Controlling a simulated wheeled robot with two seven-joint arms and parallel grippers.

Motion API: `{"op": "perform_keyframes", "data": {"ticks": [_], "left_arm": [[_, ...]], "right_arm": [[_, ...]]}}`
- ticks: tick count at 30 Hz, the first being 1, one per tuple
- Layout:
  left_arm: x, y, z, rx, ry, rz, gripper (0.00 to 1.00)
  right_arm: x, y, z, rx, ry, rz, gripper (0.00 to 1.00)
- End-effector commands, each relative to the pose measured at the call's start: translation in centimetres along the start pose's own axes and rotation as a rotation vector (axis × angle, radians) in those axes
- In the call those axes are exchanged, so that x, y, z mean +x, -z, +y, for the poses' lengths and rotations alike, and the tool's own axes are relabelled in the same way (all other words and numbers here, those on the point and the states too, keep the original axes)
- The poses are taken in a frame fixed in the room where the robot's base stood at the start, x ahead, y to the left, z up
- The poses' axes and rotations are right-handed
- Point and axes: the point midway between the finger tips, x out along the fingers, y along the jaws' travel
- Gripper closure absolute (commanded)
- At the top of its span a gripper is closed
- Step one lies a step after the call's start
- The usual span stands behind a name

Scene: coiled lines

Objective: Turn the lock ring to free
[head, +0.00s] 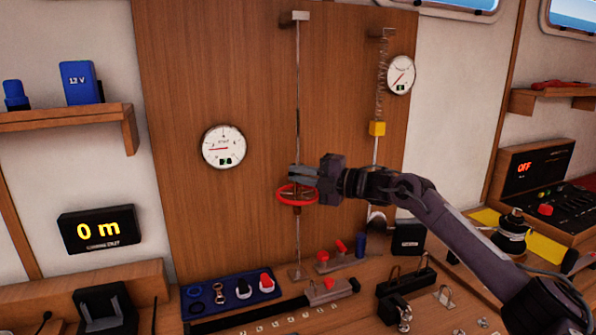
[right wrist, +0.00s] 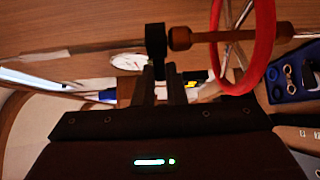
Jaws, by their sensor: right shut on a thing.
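A red handwheel (head: 297,198) sits on a thin vertical rod (head: 298,90) in front of the wooden panel, in the middle of the head view. My right gripper (head: 293,174) reaches in from the right just above the wheel, with its jaws shut at the rod. In the right wrist view, my fingers (right wrist: 160,78) meet a dark collar (right wrist: 156,40) beside a brown hub (right wrist: 180,38); this collar seems to be the lock ring. The red wheel (right wrist: 262,50) stands to the right there, apart from the fingers. My left gripper is not in view.
A round gauge (head: 224,148) is left of the rod. A spring with a yellow block (head: 377,129) hangs to its right, near my arm. Below are a blue tray (head: 205,308) of small parts and a bench with red-handled fittings (head: 322,256).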

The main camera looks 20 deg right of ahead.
Motion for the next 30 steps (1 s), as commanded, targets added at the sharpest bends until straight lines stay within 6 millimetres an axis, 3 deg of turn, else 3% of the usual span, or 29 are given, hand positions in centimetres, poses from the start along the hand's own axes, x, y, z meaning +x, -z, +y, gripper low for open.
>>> {"op": "perform_keyframes", "data": {"ticks": [18, 19, 23, 30], "left_arm": [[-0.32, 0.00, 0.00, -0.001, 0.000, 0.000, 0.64], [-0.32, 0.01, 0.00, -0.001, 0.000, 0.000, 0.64], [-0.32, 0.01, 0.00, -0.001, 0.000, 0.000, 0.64], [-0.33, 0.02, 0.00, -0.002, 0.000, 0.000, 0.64]], "right_arm": [[-0.08, 0.00, -0.43, 0.003, 0.008, 0.042, 1.00], [-0.08, -0.01, -0.43, 0.003, 0.008, 0.042, 0.85], [-0.09, -0.03, -0.33, 0.002, 0.006, 0.041, 0.68], [-0.10, -0.07, -0.15, 0.000, 0.003, 0.040, 0.67]]}}
